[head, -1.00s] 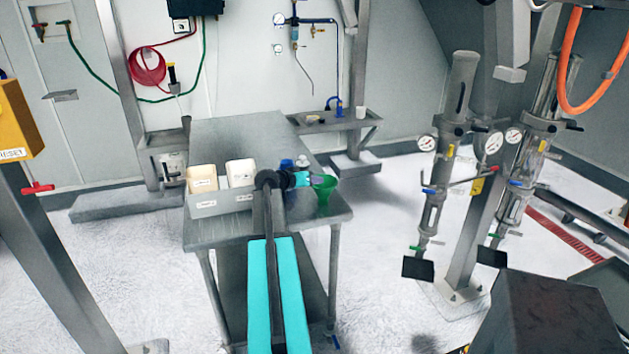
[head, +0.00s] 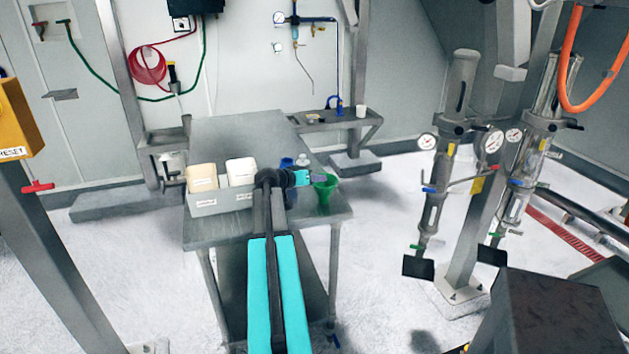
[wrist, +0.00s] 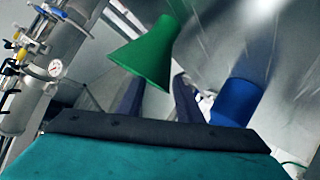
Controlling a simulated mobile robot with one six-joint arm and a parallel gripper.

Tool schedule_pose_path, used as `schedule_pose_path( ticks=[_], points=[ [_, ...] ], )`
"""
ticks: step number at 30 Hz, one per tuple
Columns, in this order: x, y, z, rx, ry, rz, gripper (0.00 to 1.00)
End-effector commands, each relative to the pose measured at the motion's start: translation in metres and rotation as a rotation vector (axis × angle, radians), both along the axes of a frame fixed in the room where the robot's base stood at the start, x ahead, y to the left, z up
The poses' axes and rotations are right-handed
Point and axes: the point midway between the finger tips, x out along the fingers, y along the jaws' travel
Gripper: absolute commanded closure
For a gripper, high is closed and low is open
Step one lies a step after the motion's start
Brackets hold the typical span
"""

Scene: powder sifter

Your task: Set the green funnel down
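The green funnel (head: 325,190) is at the right end of the steel table (head: 225,228), wide mouth up and narrow end down. Its narrow end appears to meet the tabletop. My gripper (head: 318,178) is at the funnel's upper left, close to the rim. In the wrist view the funnel (wrist: 146,57) lies just past the fingertips (wrist: 160,82), its wide end toward me. The fingers stand apart with a gap between them, and I see no grip on the funnel. The rim overlaps the left fingertip, so contact there is unclear.
A blue-capped container (head: 287,163) stands behind my gripper, and it shows as a blue shape in the wrist view (wrist: 237,102). A grey tray (head: 222,204) with two pale bins stands to the left. The table's right edge is close to the funnel.

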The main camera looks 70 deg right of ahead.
Motion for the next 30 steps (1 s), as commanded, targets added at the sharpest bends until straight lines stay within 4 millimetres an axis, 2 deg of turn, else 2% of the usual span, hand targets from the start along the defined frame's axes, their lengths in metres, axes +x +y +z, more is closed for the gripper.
schedule_pose_path(
  ticks=[21, 30],
  points=[
    [0.028, 0.088, 0.040, -0.001, 0.000, 0.001, 0.67],
    [0.033, 0.103, 0.049, 0.000, 0.001, 0.000, 0.67]
  ],
)
